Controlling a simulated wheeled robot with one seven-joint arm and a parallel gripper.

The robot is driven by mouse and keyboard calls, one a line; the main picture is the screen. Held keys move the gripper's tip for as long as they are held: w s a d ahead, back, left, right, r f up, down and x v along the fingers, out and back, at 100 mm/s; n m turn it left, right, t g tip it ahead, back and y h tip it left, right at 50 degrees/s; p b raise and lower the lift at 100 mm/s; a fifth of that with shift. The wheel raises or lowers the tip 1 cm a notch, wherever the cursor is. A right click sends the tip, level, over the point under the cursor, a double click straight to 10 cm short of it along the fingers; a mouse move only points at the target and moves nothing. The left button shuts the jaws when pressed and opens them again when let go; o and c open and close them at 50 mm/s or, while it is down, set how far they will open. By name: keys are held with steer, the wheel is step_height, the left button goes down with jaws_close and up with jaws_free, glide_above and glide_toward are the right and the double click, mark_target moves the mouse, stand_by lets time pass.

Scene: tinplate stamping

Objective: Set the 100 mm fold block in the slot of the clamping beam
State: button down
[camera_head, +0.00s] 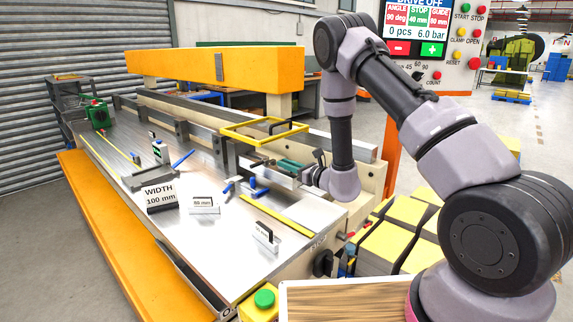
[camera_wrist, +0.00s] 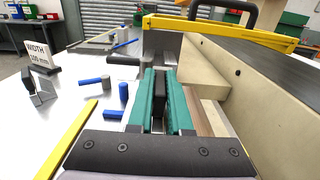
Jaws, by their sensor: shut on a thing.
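My gripper (camera_wrist: 160,85) has teal fingers. In the wrist view they are shut on a dark upright handle (camera_wrist: 159,95), and the block under it is mostly hidden by the fingers. In the head view my gripper (camera_head: 288,165) is at the near end of the beam, with a pale metal block (camera_head: 266,172) under the fingers. I take this as the 100 mm fold block; its label is not readable. The cream clamping beam (camera_wrist: 225,65) runs close along the right of the fingers. I cannot tell whether the block is in the slot.
A "WIDTH 100 mm" sign (camera_head: 161,196), an 80 mm block (camera_head: 204,206) and another handled block (camera_head: 265,236) stand on the metal table. A hammer (camera_wrist: 93,84), a blue-handled tool (camera_wrist: 123,94) and a yellow strip (camera_wrist: 68,140) lie left of my gripper. A yellow guard frame (camera_head: 262,130) is near the beam.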

steer(key=shift+r, duration=0.1)
steer(key=c, duration=0.8)
jaws_free()
steer(key=shift+o, duration=0.2)
steer(key=v, duration=1)
steer(key=shift+s+d, duration=0.25)
